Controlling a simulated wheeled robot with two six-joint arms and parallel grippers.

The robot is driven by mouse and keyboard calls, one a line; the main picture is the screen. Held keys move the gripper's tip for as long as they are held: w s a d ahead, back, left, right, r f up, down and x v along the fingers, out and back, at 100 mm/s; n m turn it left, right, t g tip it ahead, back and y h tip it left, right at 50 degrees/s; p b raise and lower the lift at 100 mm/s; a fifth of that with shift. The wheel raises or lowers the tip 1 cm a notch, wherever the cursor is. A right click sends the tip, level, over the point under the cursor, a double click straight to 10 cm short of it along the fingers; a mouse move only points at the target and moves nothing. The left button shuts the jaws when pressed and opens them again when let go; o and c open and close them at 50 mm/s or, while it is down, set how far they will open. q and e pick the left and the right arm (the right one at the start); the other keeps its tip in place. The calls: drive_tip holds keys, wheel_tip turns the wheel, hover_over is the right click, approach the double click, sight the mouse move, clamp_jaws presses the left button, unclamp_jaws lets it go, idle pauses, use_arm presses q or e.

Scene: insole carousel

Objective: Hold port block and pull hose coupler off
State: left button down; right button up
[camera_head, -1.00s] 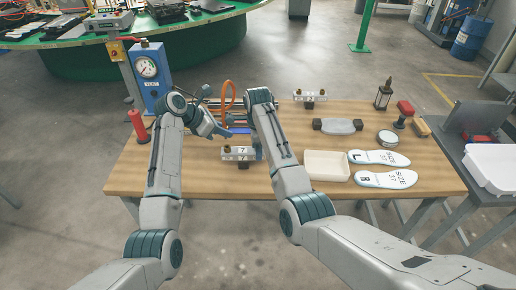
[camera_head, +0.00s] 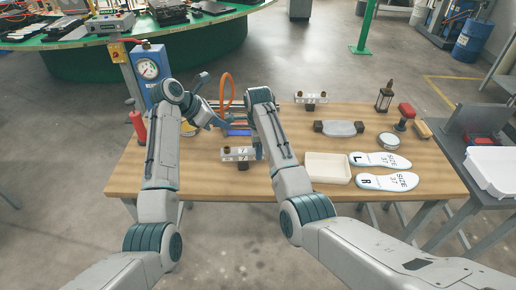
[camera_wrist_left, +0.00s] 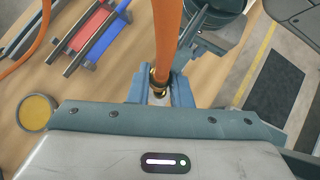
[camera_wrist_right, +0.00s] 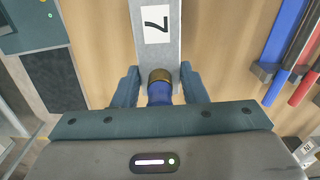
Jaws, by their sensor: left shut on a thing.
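The orange hose (camera_head: 226,88) rises in a loop above the bench. In the left wrist view its end carries a brass coupler (camera_wrist_left: 158,82). My left gripper (camera_wrist_left: 158,92) is shut on this coupler; in the head view it (camera_head: 218,124) is above the bench, behind the port block. The grey port block (camera_head: 238,154) has white labels, one reading 7, and also shows in the right wrist view (camera_wrist_right: 155,55). There a blue fitting with a brass collar (camera_wrist_right: 159,88) is at its near end. My right gripper (camera_wrist_right: 160,80) is open, its fingers either side of this end with gaps beside the fitting.
Red and blue bars (camera_wrist_left: 95,35) lie near the hose. A second labelled block (camera_head: 311,99) stands at the back. A blue gauge box (camera_head: 150,75) stands left.

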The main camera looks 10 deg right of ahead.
drive_tip(key=o, duration=0.5)
drive_tip(key=shift+s+d+f, duration=0.2)
drive_tip(key=shift+s+f, duration=0.15)
drive_tip(key=shift+f, duration=0.35)
drive_tip(key=r, duration=0.8)
drive_tip(key=shift+w+a+r, duration=0.15)
drive_tip(key=shift+w, duration=0.1)
drive_tip(key=shift+r, duration=0.55)
